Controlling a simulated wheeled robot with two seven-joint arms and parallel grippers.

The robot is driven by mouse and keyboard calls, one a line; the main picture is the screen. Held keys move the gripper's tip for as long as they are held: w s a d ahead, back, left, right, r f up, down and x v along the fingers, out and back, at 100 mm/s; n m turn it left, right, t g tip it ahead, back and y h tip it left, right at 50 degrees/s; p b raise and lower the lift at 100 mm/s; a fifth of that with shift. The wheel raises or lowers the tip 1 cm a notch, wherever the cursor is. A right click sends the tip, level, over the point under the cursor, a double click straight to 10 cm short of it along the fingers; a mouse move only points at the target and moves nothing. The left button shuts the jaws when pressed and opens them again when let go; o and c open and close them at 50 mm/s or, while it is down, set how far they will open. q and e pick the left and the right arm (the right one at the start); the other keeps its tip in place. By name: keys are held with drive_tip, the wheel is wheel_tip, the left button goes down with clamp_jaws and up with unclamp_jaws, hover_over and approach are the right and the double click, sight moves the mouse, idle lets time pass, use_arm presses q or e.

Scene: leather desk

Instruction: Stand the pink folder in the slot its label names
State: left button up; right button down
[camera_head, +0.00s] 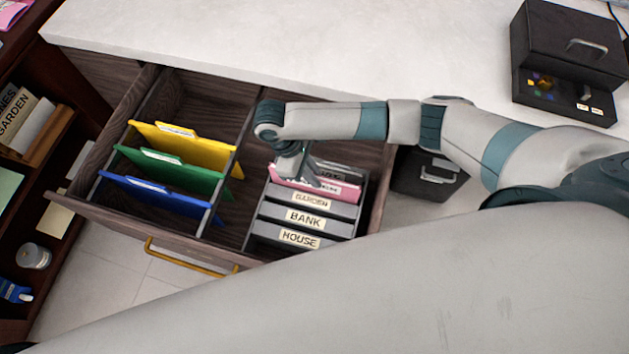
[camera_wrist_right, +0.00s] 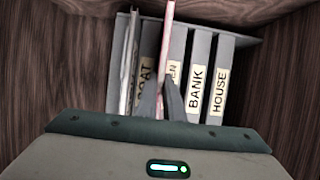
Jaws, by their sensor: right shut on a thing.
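The pink folder (camera_head: 345,191) is at the slotted grey rack (camera_head: 349,232) in the right part of the open drawer. My right gripper (camera_head: 308,180) is shut on it from above. In the right wrist view the pink folder (camera_wrist_right: 167,48) stands on edge, seen edge-on, between the dividers labelled BOAT (camera_wrist_right: 145,80) and GARDEN (camera_wrist_right: 173,72). The right gripper's fingers (camera_wrist_right: 171,97) partly cover these labels. The folder's own label is too small and covered to read. How deep the folder sits is hidden. My left gripper is not in view.
Rack labels BANK (camera_head: 306,218) and HOUSE (camera_head: 299,240) are nearer the drawer front. Yellow (camera_head: 190,150), green (camera_head: 168,170) and blue (camera_head: 155,193) folders stand in the drawer's left compartment. A white desktop (camera_head: 300,45) lies behind; a black box (camera_head: 567,60) stands on it.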

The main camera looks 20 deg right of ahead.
wheel_tip(320, 180, down, 4)
drive_tip(key=shift+r, duration=0.1)
idle(0.4)
drive_tip(key=c, duration=1.9)
unclamp_jaws()
drive_tip(key=shift+f, duration=0.2)
drive_tip(key=shift+r, duration=0.1)
